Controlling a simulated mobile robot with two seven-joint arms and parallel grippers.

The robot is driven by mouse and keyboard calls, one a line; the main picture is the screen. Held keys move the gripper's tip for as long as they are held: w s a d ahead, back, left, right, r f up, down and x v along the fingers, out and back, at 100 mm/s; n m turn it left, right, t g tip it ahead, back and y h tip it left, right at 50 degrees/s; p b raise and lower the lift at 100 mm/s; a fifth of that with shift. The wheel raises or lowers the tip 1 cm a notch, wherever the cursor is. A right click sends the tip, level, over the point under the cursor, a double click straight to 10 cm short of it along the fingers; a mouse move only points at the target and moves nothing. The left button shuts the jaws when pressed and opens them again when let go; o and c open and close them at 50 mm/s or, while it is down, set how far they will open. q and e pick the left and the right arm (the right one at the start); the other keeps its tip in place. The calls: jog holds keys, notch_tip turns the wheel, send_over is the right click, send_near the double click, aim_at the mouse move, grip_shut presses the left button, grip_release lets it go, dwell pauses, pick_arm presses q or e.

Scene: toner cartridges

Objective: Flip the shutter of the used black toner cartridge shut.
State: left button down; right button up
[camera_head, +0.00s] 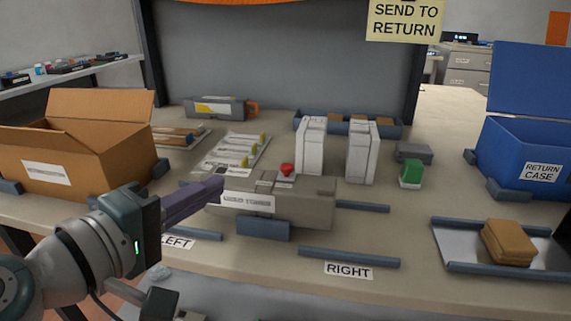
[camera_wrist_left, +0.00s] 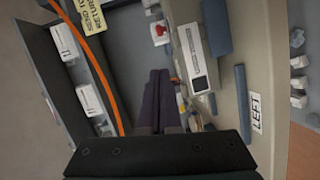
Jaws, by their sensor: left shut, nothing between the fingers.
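A grey-beige block-shaped unit (camera_head: 310,211) with a white label and a red knob (camera_head: 287,169) on top sits mid-table; it also shows in the left wrist view (camera_wrist_left: 187,47). The label's print is too small to read surely. I cannot make out a plainly black cartridge, nor tell the shutter or its position. My left gripper (camera_head: 219,185) has its long purple fingers together and empty, at the left end of the unit. In the left wrist view the fingers (camera_wrist_left: 160,75) point alongside the unit; contact cannot be told. My right gripper is not in view.
An open cardboard box (camera_head: 95,160) stands left, a blue return case (camera_head: 530,150) right. White boxes (camera_head: 311,146) stand behind the unit. A boxed item with an orange end (camera_head: 215,107) lies at the back. A tray (camera_head: 455,235) holds brown pads (camera_head: 508,242). The front right is mostly clear.

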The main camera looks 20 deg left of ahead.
pick_arm(q)
jog(key=shift+s+a+r, duration=0.1)
jog(key=shift+s, duration=0.55)
jog(key=shift+s+a+r, duration=0.1)
jog(key=shift+s, duration=0.5)
jog(key=s+d+r+m+g+h+p, duration=0.45)
jog(key=s+d+m+g+p, duration=0.2)
jog(key=d+m+p, duration=0.4)
jog(key=s+a+r+m+g+y+p, duration=0.4)
jog(key=s+r+m+g+y+p, duration=0.25)
jog(key=s, duration=0.45)
notch_tip(320, 180, up, 36)
jog(key=h+p, duration=0.1)
jog(key=p, duration=3.5)
jog(key=shift+w+a+f+p, duration=0.2)
jog(key=shift+w+f+p, duration=0.05)
jog(key=shift+p, duration=0.05)
